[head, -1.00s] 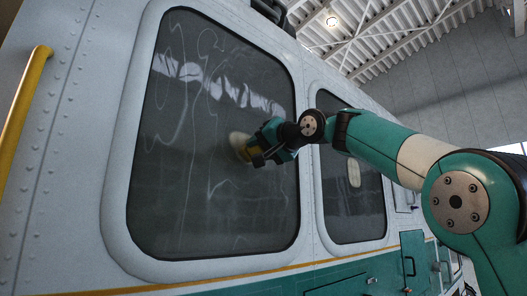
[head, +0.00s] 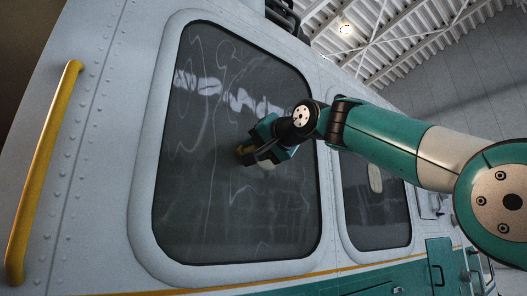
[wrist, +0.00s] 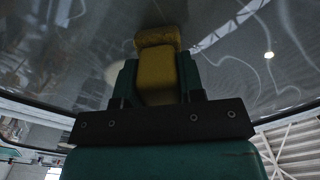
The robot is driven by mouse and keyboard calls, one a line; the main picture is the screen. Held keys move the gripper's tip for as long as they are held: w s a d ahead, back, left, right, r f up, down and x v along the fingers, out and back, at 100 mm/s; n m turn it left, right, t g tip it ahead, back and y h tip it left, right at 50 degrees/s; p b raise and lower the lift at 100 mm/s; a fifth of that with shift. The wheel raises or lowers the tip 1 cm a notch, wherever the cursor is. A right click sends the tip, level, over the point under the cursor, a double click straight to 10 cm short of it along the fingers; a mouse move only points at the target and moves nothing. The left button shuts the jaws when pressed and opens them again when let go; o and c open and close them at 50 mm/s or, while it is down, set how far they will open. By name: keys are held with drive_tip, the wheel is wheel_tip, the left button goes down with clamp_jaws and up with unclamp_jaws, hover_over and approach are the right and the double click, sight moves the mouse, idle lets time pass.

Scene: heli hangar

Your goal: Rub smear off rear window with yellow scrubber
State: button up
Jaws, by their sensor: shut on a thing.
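The large dark window (head: 215,215) in the near panel is glossy, with pale wavy streaks and bright reflections across it. My gripper (head: 254,155) is in front of its right-centre part. It is shut on the yellow scrubber (head: 244,150), whose end shows at the glass. In the wrist view the scrubber (wrist: 158,72) sits between the two teal fingers, its wider pad toward the window. I cannot tell whether the pad touches the glass. A pale patch (head: 268,166), seemingly the smear, shows just below my gripper and is partly hidden by it.
A second dark window (head: 375,215) lies to the right, with a pale oval (head: 375,178) on it. A yellow handrail (head: 42,170) stands out from the riveted wall at left. A teal door with a handle (head: 440,265) is at lower right.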

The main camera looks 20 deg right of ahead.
drive_tip(key=shift+a+r+p, duration=0.1)
drive_tip(key=shift+r+p, duration=0.7)
drive_tip(key=shift+p, duration=0.05)
drive_tip(key=shift+w+d+p, duration=0.6)
drive_tip(key=shift+w+d, duration=1.1)
drive_tip(key=shift+d, duration=3.55)
drive_tip(key=shift+s+a+f+b, duration=0.1)
drive_tip(key=shift+s+a+b, duration=0.45)
drive_tip(key=shift+a, duration=1.2)
drive_tip(key=shift+s+a+b, duration=0.4)
drive_tip(key=shift+s+a, duration=0.2)
drive_tip(key=shift+a, duration=1.15)
drive_tip(key=shift+s+a+f+b, duration=0.1)
drive_tip(key=shift+s+a+b, duration=0.45)
drive_tip(key=shift+a, duration=1.2)
drive_tip(key=b+v, duration=0.2)
drive_tip(key=v, duration=0.4)
drive_tip(key=shift+s, duration=0.15)
drive_tip(key=shift+b+v, duration=0.35)
drive_tip(key=shift+v, duration=1.05)
